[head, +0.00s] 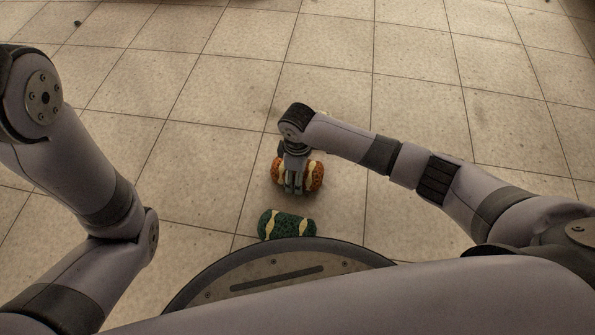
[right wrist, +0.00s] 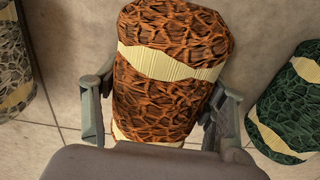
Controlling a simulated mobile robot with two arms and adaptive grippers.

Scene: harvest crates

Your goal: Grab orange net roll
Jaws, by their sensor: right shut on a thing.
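The orange net roll (head: 314,176) has cream bands and lies on the tiled floor or just above it; I cannot tell which. My right gripper (head: 293,186) is over its middle, with the fingers shut around it. In the right wrist view the orange net roll (right wrist: 165,90) fills the middle, with a finger of my right gripper (right wrist: 162,112) against each side. The wrist housing hides its near end. My left arm shows at the left of the head view, but its gripper is out of view.
A green net roll (head: 287,225) with cream bands lies close by, nearer my base; it also shows at the right of the right wrist view (right wrist: 292,105). A grey net roll (right wrist: 12,65) is at that view's left edge. The tiled floor (head: 200,90) beyond is mostly clear.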

